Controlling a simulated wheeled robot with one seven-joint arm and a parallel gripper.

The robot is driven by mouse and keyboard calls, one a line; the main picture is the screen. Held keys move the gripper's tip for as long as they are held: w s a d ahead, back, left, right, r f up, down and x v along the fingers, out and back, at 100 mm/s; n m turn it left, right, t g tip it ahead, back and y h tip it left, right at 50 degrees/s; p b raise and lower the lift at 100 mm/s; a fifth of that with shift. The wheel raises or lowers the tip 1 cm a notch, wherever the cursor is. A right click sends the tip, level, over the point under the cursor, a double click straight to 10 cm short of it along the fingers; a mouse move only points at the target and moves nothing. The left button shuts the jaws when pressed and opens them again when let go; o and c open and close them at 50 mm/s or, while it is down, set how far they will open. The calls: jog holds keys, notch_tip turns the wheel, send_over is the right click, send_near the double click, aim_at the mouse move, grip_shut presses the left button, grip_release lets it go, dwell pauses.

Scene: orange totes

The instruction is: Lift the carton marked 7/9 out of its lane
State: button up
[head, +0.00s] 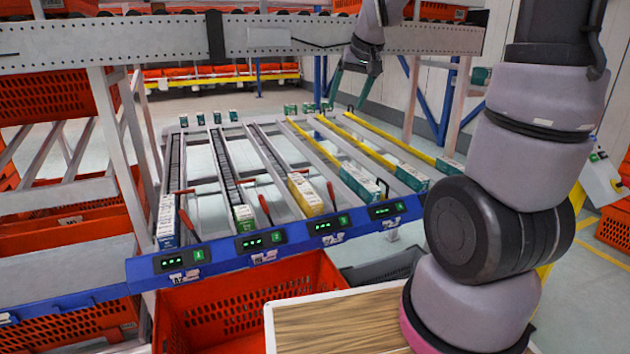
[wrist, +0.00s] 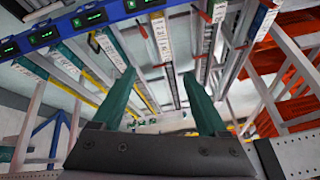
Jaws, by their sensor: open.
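Cartons stand at the front ends of the sloped lanes in the head view: a white-blue carton (head: 166,224), a green-white carton (head: 244,220), a yellow carton (head: 305,196) and teal cartons (head: 360,184) to the right. No 7/9 marking is legible, so I cannot tell which carton bears it. My gripper (wrist: 158,76) is open and empty, its two teal fingers spread in the wrist view. The yellow carton (wrist: 160,36) shows beyond the fingertips, apart from them. In the head view my gripper (head: 350,72) hangs over the far part of the lanes, partly hidden.
A blue front rail (head: 215,254) with lit green displays borders the cartons. A grey perforated beam (head: 130,40) crosses above the lanes. A red-orange tote (head: 240,310) and a wood-topped surface (head: 340,322) lie in front. Small red levers (head: 265,208) stand between lanes.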

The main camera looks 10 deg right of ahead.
jog(key=w+a+f+n+g, duration=0.1)
jog(key=w+a+f+n, duration=0.1)
jog(key=w+f, duration=1.1)
jog(key=n, duration=0.2)
send_near(312, 198)
jog(key=shift+h, duration=0.3)
jog(key=x, duration=1.1)
jog(key=shift+a, duration=0.2)
